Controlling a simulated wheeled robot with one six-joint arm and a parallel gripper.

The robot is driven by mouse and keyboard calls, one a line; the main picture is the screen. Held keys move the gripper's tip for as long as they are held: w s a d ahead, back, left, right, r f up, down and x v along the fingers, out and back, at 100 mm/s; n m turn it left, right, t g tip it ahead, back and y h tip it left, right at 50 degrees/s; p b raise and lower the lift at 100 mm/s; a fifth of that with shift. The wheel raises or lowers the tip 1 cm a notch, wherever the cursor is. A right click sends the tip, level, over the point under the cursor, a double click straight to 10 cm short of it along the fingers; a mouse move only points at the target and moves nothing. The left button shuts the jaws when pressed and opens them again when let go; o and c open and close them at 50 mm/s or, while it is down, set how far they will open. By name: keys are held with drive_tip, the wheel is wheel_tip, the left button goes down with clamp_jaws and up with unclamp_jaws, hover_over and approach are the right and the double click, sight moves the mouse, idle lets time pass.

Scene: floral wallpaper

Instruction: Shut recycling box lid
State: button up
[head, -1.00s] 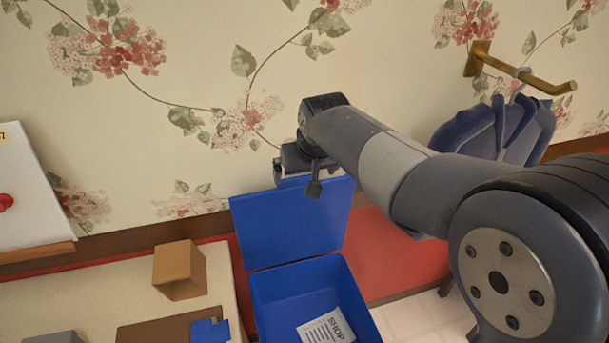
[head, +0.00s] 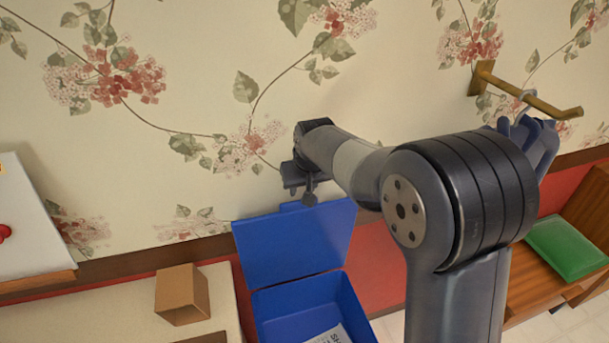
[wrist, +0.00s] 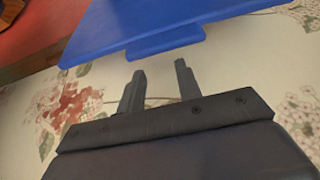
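The blue recycling box (head: 300,306) stands low in the head view with its blue lid (head: 295,245) raised upright toward the wall. A white paper with print (head: 330,336) lies inside the box. My gripper (head: 306,197) is just above the lid's top edge, near the wall. In the wrist view, my gripper (wrist: 160,78) has its two fingers apart with nothing between them. The lid (wrist: 165,22) with its protruding tab (wrist: 165,43) is just beyond the fingertips. I cannot tell whether they touch.
A brown block (head: 182,294) sits on the pale table (head: 110,300) left of the box. A brass wall hook (head: 530,92) with a blue item (head: 540,140) hanging is at right. A wooden bench with a green cushion (head: 568,247) stands at lower right.

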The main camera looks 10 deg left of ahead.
drive_tip(key=x, duration=0.2)
drive_tip(key=shift+w+f, duration=0.15)
drive_tip(key=shift+f, duration=0.15)
drive_tip(key=c, duration=0.4)
drive_tip(key=shift+f, duration=0.15)
clamp_jaws()
